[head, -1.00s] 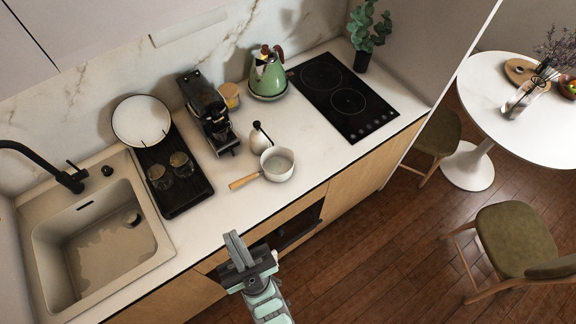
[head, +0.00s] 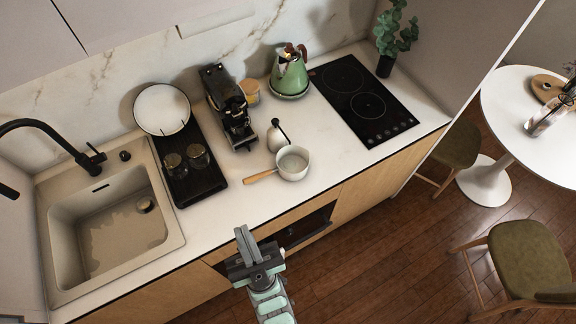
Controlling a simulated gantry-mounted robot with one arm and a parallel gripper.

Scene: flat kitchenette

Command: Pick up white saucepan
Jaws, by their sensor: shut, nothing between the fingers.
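The white saucepan (head: 293,163) stands upright on the white counter, right of its centre. Its light wooden handle (head: 260,177) points left and slightly toward the counter's front edge. My gripper (head: 246,234) is below the saucepan in the picture, near the counter's front edge and apart from the pan. Its fingers are together, with nothing between them. The saucepan is fully in view except where its own rim hides part of the inside.
A white and black grinder-like item (head: 277,137) stands right behind the saucepan. A black coffee machine (head: 230,108), green kettle (head: 290,72) and black cooktop (head: 364,101) are farther back. A dark tray (head: 205,187) with glasses lies left, beside the sink (head: 110,225). Counter in front of the pan is clear.

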